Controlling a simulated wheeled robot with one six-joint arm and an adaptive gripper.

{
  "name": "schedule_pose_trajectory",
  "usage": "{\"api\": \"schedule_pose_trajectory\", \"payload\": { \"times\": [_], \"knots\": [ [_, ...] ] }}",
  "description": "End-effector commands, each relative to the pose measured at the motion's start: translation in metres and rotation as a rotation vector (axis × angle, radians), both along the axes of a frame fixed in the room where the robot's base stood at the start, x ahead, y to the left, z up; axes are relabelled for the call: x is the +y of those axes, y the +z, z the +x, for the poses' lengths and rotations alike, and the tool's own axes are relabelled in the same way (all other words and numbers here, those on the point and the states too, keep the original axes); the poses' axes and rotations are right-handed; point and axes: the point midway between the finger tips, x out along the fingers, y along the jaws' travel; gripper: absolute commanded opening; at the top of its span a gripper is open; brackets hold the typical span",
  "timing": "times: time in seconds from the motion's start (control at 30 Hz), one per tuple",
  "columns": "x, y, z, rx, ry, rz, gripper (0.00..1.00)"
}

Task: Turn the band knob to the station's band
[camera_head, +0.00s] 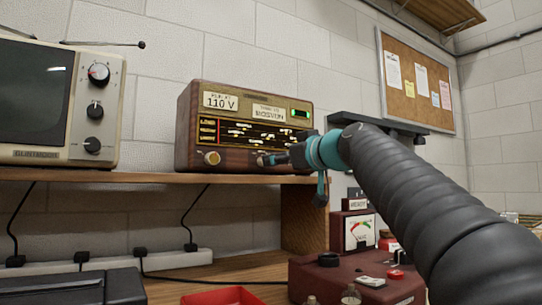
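A wooden-cased radio (188,125) stands on the shelf. It bears a "110 V" card and a second card (268,113) whose small text I cannot read surely. Its dark dial (245,133) has band rows labelled at the left, a red vertical line near the left end and a lit green indicator at the upper right. A brass knob (212,158) sits at the lower left of the front and is uncovered. My gripper (265,160) is at the lower middle-right of the front, by a small knob-like part that it mostly hides. Whether its fingers grip that part cannot be made out.
An old television (60,105) with knobs stands left of the radio on the wooden shelf (150,176). Below are a dark red instrument box (320,275), a meter (359,232), a red tray (222,296) and a power strip (110,267). Wall space above the radio is clear.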

Motion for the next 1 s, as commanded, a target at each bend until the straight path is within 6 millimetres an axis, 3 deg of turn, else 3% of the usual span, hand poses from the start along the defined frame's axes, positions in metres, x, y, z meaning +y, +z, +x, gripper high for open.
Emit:
{"api": "schedule_pose_trajectory", "payload": {
  "times": [0.3, 0.67, 0.7, 0.9, 1.0],
  "knots": [
    [0.022, 0.001, 0.033, 0.0, -0.003, 0.0, 0.52],
    [0.025, 0.0, 0.037, 0.0, -0.003, 0.0, 0.52],
    [0.025, 0.0, 0.037, 0.0, -0.003, 0.0, 0.5],
    [0.025, 0.0, 0.037, 0.0, -0.003, 0.0, 0.0],
    [0.025, 0.0, 0.037, 0.0, -0.003, 0.0, 0.0]
  ]
}}
